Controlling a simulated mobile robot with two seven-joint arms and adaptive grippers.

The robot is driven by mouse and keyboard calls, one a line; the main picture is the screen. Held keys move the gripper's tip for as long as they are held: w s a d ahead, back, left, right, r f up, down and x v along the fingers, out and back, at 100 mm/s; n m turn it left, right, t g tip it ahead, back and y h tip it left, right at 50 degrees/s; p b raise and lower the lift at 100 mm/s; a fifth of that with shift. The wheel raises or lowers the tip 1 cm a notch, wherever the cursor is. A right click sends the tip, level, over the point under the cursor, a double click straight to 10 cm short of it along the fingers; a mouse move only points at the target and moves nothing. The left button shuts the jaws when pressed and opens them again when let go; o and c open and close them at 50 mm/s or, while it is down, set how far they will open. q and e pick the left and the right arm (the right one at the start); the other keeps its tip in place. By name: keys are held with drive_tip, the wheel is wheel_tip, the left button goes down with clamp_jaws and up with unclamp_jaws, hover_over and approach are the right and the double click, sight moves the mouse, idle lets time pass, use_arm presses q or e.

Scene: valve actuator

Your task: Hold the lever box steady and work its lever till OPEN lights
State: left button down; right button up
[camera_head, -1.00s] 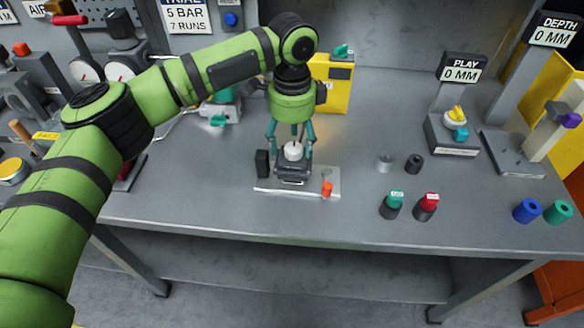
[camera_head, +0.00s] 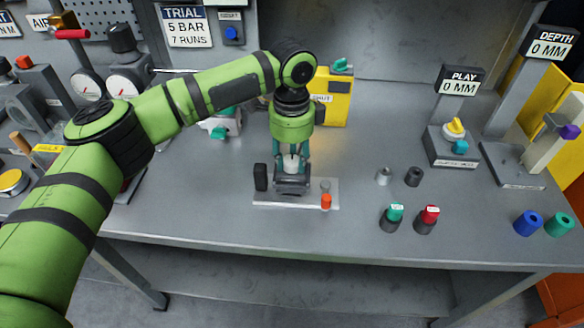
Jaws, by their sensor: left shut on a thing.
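The lever box (camera_head: 337,103) is yellow and stands at the back of the bench, behind my left gripper. A teal lever (camera_head: 342,67) sits on its top, and a label reading SHUT (camera_head: 321,98) shows on its front. My left arm hides part of its left side. My left gripper (camera_head: 290,164) points down in front of the box and is shut on a white round piece (camera_head: 290,162) on a dark block (camera_head: 292,184). The fingers hide part of that piece. My right gripper is not in view.
A pale plate (camera_head: 265,197) lies under the dark block, with an orange peg (camera_head: 326,202) and a black upright block (camera_head: 261,177). Green (camera_head: 392,217) and red (camera_head: 427,218) capped parts stand to the right. The front middle of the bench is clear.

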use_arm(q)
wheel_tip(320, 180, up, 9)
drive_tip(key=shift+f, duration=0.15)
drive_tip(key=shift+d+f, duration=0.15)
drive_tip(key=shift+f, duration=1.85)
drive_tip(key=shift+d+f, duration=0.1)
drive_tip(key=shift+f, duration=1.85)
drive_tip(key=shift+f, duration=0.35)
drive_tip(key=shift+s+f, duration=0.15)
drive_tip(key=shift+f, duration=0.05)
